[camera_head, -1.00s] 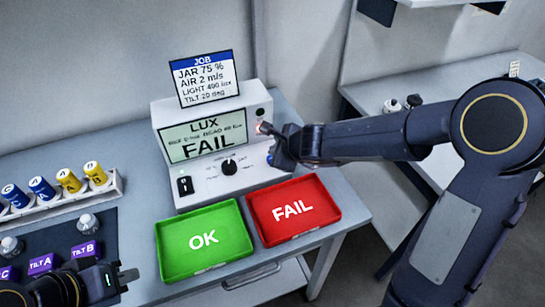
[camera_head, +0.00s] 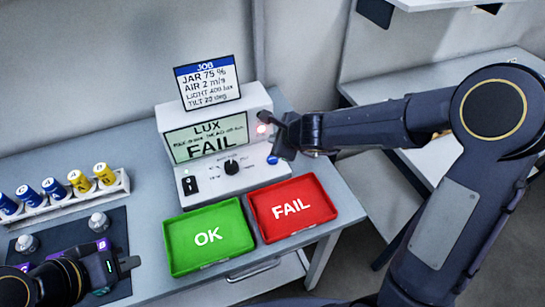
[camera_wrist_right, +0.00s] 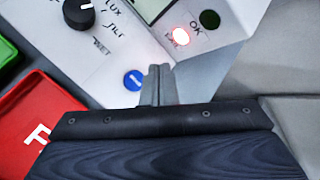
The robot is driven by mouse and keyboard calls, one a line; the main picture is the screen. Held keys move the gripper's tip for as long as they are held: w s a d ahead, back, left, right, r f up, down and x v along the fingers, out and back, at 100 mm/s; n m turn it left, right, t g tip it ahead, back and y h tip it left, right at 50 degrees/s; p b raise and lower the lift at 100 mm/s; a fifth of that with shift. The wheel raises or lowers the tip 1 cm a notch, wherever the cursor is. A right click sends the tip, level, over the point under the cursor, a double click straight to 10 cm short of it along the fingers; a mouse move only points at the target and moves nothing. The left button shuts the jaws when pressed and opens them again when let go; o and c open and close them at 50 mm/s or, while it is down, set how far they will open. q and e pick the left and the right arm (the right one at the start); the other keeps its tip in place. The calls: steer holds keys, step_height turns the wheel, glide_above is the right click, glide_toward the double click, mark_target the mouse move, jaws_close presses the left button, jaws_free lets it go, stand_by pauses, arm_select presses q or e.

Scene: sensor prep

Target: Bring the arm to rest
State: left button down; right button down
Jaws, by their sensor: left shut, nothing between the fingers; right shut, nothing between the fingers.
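My right gripper (camera_head: 272,128) is shut and empty at the right end of the white test box (camera_head: 256,104), close to its lit red lamp (camera_head: 263,129). In the right wrist view the shut fingers (camera_wrist_right: 158,72) lie just right of a blue round button (camera_wrist_right: 134,80), below the glowing red lamp (camera_wrist_right: 181,36). I cannot tell whether they touch the box. My left gripper (camera_head: 128,265) is shut and empty, at the lower left over the dark mat (camera_head: 118,228). The box screen reads LUX FAIL.
A green OK tray (camera_head: 180,250) and a red FAIL tray (camera_head: 262,217) lie in front of the box. A white rack (camera_head: 68,205) with blue and yellow vials stands at left. A job card (camera_head: 208,82) stands on the box. Another bench (camera_head: 365,92) is at right.

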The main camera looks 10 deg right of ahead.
steer(key=shift+r, duration=0.1)
stand_by(0.3)
steer(key=s+d+r+n+t+y, duration=0.15)
steer(key=s+r+n+y, duration=0.25)
steer(key=s+r+n, duration=0.75)
steer(key=s+d+f+n+g+h, duration=0.1)
steer(key=s+d+n, duration=0.1)
steer(key=s, duration=0.4)
steer(key=s+d+f+n+g+h, duration=0.1)
steer(key=s+d+f+n+g, duration=0.1)
steer(key=s, duration=0.4)
steer(key=s+d+f+n+g+h, duration=0.1)
steer(key=s+d+f+n, duration=0.1)
steer(key=s+n, duration=0.3)
steer(key=shift+s+d+f+h, duration=0.25)
steer(key=shift+s+d+h, duration=0.15)
steer(key=shift+s+d, duration=0.45)
steer(key=shift+a, duration=0.2)
